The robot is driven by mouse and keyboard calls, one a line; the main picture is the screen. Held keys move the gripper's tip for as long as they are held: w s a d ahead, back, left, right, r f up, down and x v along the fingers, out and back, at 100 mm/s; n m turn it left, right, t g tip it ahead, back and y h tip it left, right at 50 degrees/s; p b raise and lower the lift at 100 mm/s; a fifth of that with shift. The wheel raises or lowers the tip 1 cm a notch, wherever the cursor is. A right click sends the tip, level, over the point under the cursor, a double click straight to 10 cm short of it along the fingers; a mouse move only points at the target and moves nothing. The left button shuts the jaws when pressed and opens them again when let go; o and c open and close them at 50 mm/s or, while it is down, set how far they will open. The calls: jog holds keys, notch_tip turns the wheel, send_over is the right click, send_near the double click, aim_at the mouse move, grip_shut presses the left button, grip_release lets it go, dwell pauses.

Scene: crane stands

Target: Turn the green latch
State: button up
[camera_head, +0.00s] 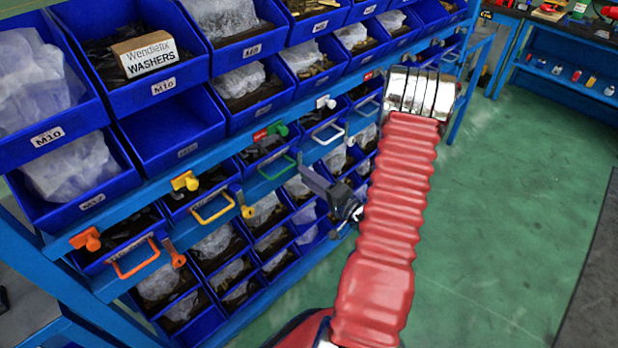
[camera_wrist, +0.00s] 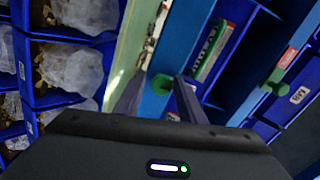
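One green knob-like latch (camera_head: 278,128) sits on the blue rack rail above the green drawer handle (camera_head: 277,168), next to a small red label. This knob also shows at the right of the wrist view (camera_wrist: 275,82). A second small green piece (camera_wrist: 161,84) lies between my fingertips in the wrist view; its shape is partly hidden. My gripper (camera_head: 305,168) is at the rack, just right of the green handle. Its fingers stand apart around the second green piece in the wrist view (camera_wrist: 158,92). I cannot tell whether they touch it.
Orange (camera_head: 85,239), yellow (camera_head: 185,181) and white (camera_head: 325,102) latches line the same rail, with matching drawer handles below. Blue bins with bagged parts are above and below. My red arm covers part of the rack's right side. Green floor (camera_head: 500,190) is open to the right.

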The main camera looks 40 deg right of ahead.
jog(key=shift+o, duration=0.7)
jog(key=shift+d+r, duration=0.1)
jog(key=shift+d, duration=0.05)
jog(key=s, duration=1.3)
jog(key=shift+s+d, duration=0.2)
jog(key=shift+s, duration=0.2)
